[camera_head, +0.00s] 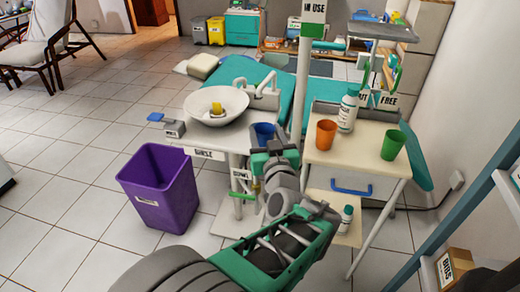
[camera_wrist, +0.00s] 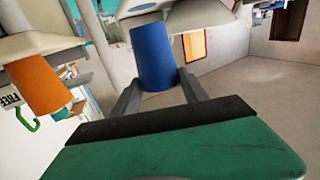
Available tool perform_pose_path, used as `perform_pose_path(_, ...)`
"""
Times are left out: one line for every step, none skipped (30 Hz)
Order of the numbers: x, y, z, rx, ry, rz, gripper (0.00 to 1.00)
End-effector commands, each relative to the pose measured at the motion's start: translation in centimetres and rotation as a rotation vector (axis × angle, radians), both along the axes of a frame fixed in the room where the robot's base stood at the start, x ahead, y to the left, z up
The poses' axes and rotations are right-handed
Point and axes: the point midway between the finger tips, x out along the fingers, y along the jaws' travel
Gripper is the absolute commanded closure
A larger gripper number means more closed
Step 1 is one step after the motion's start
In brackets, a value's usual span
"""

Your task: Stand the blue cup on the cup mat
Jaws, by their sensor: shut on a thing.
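The blue cup (camera_head: 263,134) is at the right end of the white rinse stand (camera_head: 207,154), partly hidden behind my gripper (camera_head: 267,150). In the wrist view the blue cup (camera_wrist: 153,55) sits between the two fingers of my gripper (camera_wrist: 163,92), which is shut on it. That view is upside down, and the cup's base is near a pale surface at the top; I cannot tell if they touch.
A white basin (camera_head: 216,105) with a yellow item stands left of the cup. An orange cup (camera_head: 326,134), a white bottle (camera_head: 348,112) and a green cup (camera_head: 393,145) stand on the cabinet to the right. A purple bin (camera_head: 160,187) is on the floor.

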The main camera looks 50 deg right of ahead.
Motion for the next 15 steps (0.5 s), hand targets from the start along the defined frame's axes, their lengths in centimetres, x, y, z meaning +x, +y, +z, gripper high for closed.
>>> perform_pose_path(-0.9, -0.1, -0.9, -0.002, -0.001, -0.017, 0.92)
perform_pose_path(-1.1, -0.1, -1.0, -0.001, 0.0, -0.02, 0.92)
perform_pose_path(-1.2, -0.1, -0.9, 0.001, 0.001, -0.022, 0.92)
perform_pose_path(-1.1, -0.2, -0.9, 0.002, -0.001, -0.021, 0.92)
perform_pose_path(-0.8, -0.5, -0.8, 0.004, -0.001, -0.019, 0.92)
perform_pose_path(-0.2, -0.9, -0.6, 0.004, 0.0, -0.017, 0.92)
perform_pose_path(0.4, -1.4, -0.6, 0.004, 0.0, -0.015, 0.92)
perform_pose_path(1.0, -1.8, -0.7, 0.005, 0.001, -0.013, 0.92)
perform_pose_path(2.0, -2.7, -0.7, 0.006, 0.0, -0.011, 0.92)
perform_pose_path(2.7, -3.4, -0.7, 0.005, 0.001, -0.011, 0.92)
perform_pose_path(3.4, -4.0, -0.7, 0.005, 0.001, -0.011, 0.92)
perform_pose_path(4.2, -5.0, -0.7, 0.004, 0.001, -0.014, 0.92)
perform_pose_path(4.9, -5.6, -0.8, 0.004, 0.002, -0.015, 0.92)
perform_pose_path(5.6, -6.2, -0.8, 0.004, 0.001, -0.015, 0.92)
perform_pose_path(6.4, -7.1, -0.8, 0.002, 0.001, -0.016, 0.92)
